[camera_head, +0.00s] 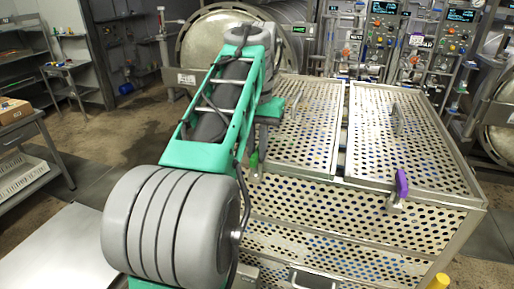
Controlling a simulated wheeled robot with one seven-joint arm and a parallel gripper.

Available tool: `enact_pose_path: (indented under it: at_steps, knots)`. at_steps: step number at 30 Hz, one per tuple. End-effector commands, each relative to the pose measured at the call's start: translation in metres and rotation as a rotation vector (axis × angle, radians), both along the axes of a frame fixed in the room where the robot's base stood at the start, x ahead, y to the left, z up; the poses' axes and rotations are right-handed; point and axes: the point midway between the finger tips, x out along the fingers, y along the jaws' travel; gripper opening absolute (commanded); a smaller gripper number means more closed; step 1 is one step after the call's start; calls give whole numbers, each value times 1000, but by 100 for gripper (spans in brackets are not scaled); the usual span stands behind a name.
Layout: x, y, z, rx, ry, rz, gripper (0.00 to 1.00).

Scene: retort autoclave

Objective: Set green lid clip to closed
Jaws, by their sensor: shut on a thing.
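A perforated metal crate (350,215) stands at the right with two perforated lid panels on top. The green lid clip (254,160) is at the front edge of the left lid panel (300,135). It is small and partly hidden by my arm, so its exact angle is hard to tell. My gripper (261,148) points down at this front edge and is shut on the green clip. A purple clip (401,184) stands upright at the front edge of the right lid panel (405,140).
A round retort door (213,45) is behind my arm, and control panels (385,35) line the back. A table with a cardboard box (14,110) is at the left. A yellow post (438,281) stands at the crate's front right corner. The floor at the left is partly clear.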

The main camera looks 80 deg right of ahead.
Motion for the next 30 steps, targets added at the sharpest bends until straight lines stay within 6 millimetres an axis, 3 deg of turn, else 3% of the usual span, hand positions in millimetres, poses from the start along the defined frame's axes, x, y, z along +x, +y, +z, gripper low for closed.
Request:
enact_pose_path:
  at_steps: [9,17,30]
  knots:
    - [0,0,1,-2,0,-1,36]
    - [0,-1,3,-2,0,0,36]
    - [0,-1,75,-2,0,-1,36]
